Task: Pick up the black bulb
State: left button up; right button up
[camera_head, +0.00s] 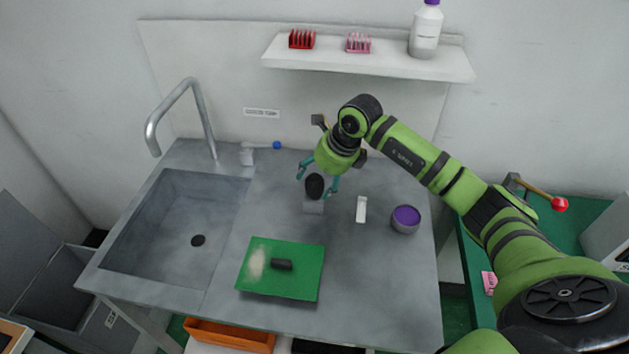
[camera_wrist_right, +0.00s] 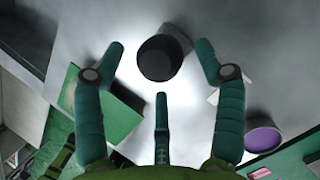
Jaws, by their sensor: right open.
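The black bulb (camera_head: 315,187) is a dark rounded piece at a small grey block (camera_head: 313,208) on the metal counter. It also shows between the fingers in the right wrist view (camera_wrist_right: 159,57). My right gripper (camera_head: 315,180) reaches down over it with its teal fingers spread. In the right wrist view the open right gripper (camera_wrist_right: 160,72) has fingers left, right and below the bulb, with gaps around it. I cannot tell the bulb's exact height relative to the fingertips. My left gripper is not in view.
A green board (camera_head: 250,280) with a dark cylinder (camera_head: 281,264) lies in front. A sink (camera_head: 165,250) is at left. A white block (camera_head: 361,209) and a purple-topped cup (camera_head: 405,219) stand right of the bulb. A shelf (camera_head: 370,62) hangs above.

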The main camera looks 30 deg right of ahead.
jog(key=x, duration=0.2)
jog(key=shift+f+p, duration=0.35)
jog(key=shift+w+a+f, duration=0.1)
jog(key=shift+w+f, duration=0.1)
jog(key=shift+f, duration=0.25)
jog(key=shift+c, duration=0.4)
jog(key=c, duration=1)
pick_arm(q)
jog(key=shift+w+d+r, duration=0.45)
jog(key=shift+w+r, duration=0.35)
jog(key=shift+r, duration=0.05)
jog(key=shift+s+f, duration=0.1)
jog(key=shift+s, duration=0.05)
